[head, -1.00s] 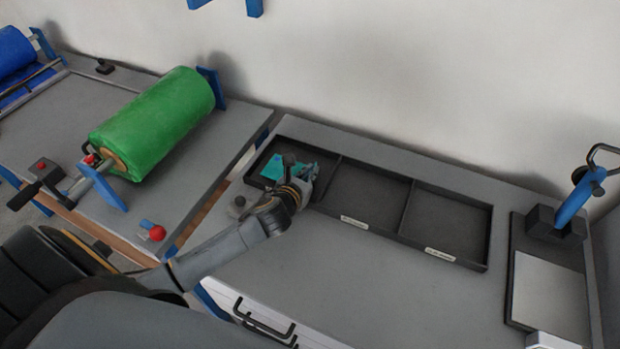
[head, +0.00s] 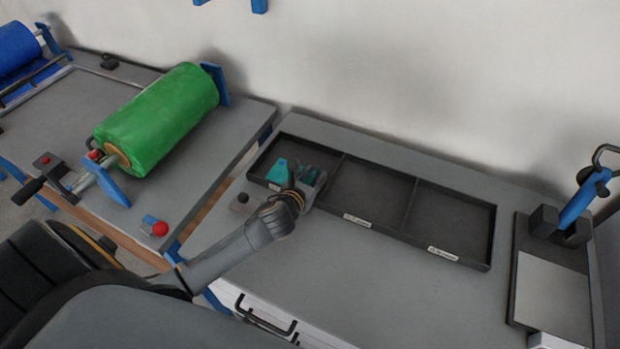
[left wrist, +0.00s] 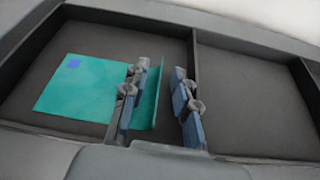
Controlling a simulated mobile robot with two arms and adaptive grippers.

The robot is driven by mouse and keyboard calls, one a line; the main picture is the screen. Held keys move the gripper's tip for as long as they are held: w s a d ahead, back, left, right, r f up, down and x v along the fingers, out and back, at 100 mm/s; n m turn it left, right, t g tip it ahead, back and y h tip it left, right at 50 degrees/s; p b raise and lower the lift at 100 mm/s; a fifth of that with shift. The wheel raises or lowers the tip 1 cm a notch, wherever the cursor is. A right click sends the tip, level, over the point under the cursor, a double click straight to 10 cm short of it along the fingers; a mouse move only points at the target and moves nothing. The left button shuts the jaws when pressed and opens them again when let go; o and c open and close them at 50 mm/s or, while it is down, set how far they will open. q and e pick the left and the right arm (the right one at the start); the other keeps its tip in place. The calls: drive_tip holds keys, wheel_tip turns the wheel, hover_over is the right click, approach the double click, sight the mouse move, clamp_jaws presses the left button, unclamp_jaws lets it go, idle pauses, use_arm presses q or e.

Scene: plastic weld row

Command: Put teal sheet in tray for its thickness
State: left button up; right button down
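The teal sheet (left wrist: 85,88) lies in the left compartment of the black three-part tray (head: 403,211), with a small blue square near one corner. It also shows in the head view (head: 278,171). Its right edge strip looks bent upward between my fingers. My left gripper (left wrist: 157,108) is open, low in the same compartment; it also shows in the head view (head: 309,177). One finger is over the sheet and covers part of it; the other is beside the divider, apart from the bent strip. My right gripper is not in view.
The middle and right compartments look empty. Small labels (head: 357,220) mark the tray's front edge; I cannot read them. A blue-handled press (head: 573,212) stands at the right. A green roll (head: 157,117) and red button (head: 159,228) are on the left table. Bench space before the tray is clear.

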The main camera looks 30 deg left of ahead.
use_arm(q)
drive_tip(key=v, duration=1.2)
drive_tip(key=shift+r, duration=0.15)
